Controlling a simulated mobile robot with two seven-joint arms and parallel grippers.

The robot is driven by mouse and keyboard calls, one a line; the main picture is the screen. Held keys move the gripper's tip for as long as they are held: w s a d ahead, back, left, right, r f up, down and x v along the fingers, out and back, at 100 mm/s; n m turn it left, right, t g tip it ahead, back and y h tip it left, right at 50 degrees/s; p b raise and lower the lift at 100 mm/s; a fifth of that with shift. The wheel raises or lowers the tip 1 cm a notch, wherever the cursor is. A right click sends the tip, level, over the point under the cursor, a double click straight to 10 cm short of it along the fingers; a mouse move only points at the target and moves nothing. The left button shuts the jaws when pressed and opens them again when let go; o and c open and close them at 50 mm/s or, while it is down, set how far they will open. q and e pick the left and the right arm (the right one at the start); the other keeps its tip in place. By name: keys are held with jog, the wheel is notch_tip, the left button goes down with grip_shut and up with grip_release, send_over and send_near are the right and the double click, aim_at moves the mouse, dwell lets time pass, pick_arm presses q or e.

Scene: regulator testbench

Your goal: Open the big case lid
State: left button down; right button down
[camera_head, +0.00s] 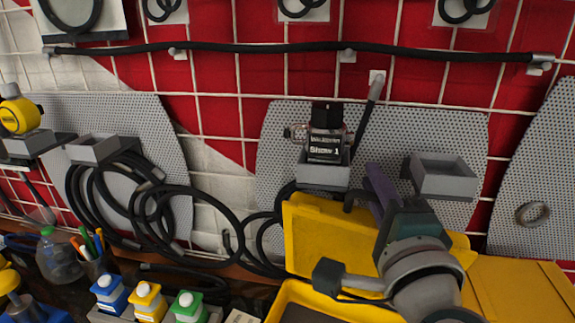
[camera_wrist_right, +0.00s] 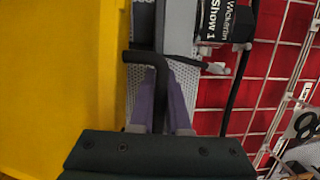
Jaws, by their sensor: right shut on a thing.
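The big yellow case (camera_head: 290,300) stands at the bottom of the head view, with its dark inside partly showing. Its lid (camera_head: 318,235) is raised and leans up at the back, in front of the grey perforated panels. A bent black handle (camera_head: 352,197) shows at the lid's upper edge. My right gripper (camera_head: 378,180), with purple fingers, is shut on the handle. In the right wrist view the handle (camera_wrist_right: 145,56) runs between the fingers (camera_wrist_right: 163,105), and the yellow lid (camera_wrist_right: 60,80) fills the left side. My left gripper is not in view.
A regulator labelled "Show 1" (camera_head: 325,145) sits in a grey holder close behind the lid. An empty grey holder (camera_head: 445,177) is to its right. Another yellow surface (camera_head: 525,290) lies at the lower right. Coiled black hoses (camera_head: 200,190) hang at the left.

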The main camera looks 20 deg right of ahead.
jog(key=shift+r, duration=0.1)
jog(key=shift+g, duration=0.4)
jog(key=w+d, duration=0.1)
jog(key=w+d+p, duration=0.1)
jog(key=w+d, duration=0.1)
jog(key=shift+w+f, duration=0.1)
jog(key=shift+f, duration=0.2)
jog(key=c, duration=1.2)
grip_release()
jog(key=shift+f, duration=0.1)
jog(key=shift+o, duration=0.2)
jog(key=shift+p, duration=0.3)
